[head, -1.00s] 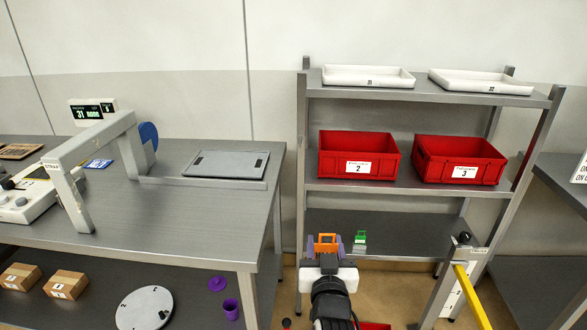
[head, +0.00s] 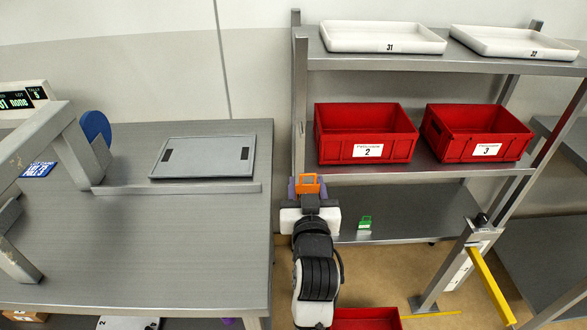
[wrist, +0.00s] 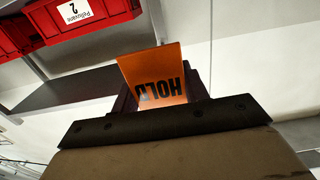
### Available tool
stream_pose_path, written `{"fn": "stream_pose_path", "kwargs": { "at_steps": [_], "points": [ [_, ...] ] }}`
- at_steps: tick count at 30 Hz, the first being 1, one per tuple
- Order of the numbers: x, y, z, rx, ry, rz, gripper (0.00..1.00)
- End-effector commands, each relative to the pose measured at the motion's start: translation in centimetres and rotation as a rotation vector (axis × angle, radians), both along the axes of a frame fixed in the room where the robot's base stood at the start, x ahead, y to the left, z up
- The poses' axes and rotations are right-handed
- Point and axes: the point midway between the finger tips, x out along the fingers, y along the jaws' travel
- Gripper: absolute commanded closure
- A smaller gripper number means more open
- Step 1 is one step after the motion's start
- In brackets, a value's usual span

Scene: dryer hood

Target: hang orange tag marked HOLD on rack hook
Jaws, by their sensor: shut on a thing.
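The orange tag (head: 308,186) is held upright in my gripper (head: 307,194). In the wrist view the orange tag (wrist: 156,80) shows the black word HOLD upside down between the dark fingers of my gripper (wrist: 160,103). The gripper is shut on the tag's lower part. In the head view they appear by the rack's left front post (head: 300,110), below the level of the middle shelf; the exact gap is unclear. I cannot make out a rack hook in either view.
Red bins marked 2 (head: 364,135) and 3 (head: 474,134) stand on the middle shelf. White trays (head: 382,37) lie on top. A small green item (head: 364,222) is by the lower shelf's front edge. A grey table (head: 180,260) is at left, a yellow bar (head: 491,285) at right.

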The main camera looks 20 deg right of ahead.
Motion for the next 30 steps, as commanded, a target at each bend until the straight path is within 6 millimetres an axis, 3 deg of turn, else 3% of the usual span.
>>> {"fn": "stream_pose_path", "kwargs": {
  "at_steps": [11,30],
  "points": [
    [1.3,-0.3,-0.4,-0.002,-0.006,0.001,0.77],
    [6.5,-1.8,0.0,0.000,0.000,0.002,0.77]
  ]
}}
